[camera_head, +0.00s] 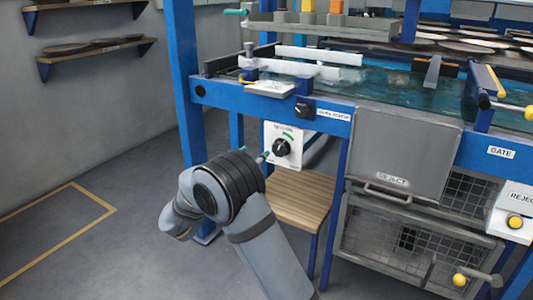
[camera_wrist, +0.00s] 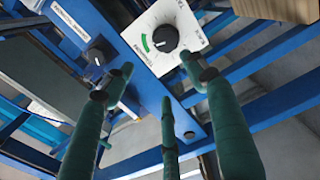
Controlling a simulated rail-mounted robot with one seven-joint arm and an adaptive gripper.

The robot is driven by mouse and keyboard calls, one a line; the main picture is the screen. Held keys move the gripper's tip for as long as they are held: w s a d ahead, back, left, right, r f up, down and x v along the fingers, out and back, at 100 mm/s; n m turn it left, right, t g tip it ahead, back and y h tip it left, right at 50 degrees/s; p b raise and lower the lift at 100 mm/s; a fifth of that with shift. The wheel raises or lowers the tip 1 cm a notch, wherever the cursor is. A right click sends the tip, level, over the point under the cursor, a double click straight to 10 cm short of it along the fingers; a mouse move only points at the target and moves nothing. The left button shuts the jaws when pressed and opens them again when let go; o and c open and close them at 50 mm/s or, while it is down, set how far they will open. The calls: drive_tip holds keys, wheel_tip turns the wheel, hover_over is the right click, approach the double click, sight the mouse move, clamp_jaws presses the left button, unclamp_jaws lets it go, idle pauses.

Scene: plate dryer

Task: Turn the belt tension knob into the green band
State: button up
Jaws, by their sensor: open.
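The belt tension knob (camera_head: 281,147) is a black dial on a white panel (camera_head: 268,136) hanging below the blue frame. In the wrist view the knob (camera_wrist: 165,38) is at top centre, with a short green band (camera_wrist: 144,42) printed beside it. A small pale mark shows on the knob; whether it points at the band is unclear. My gripper (camera_wrist: 160,78) has green fingers spread apart and empty, with the knob beyond their tips. In the head view my gripper (camera_head: 262,157) is mostly hidden behind my wrist, with a teal fingertip just left of the knob. No contact shows.
A second black knob (camera_head: 304,110) sits on the blue rail just above right. A wooden shelf (camera_head: 303,198) lies below the panel. The floor at left is open.

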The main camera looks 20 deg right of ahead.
wheel_tip(320, 180, up, 5)
drive_tip(key=n+p, duration=0.1)
drive_tip(key=p, duration=0.6)
drive_tip(key=n+p, duration=0.7)
drive_tip(key=n, duration=0.9)
approach(278, 151)
drive_tip(key=b+x, duration=0.2)
drive_tip(key=x, duration=0.7)
drive_tip(key=shift+c, duration=1.3)
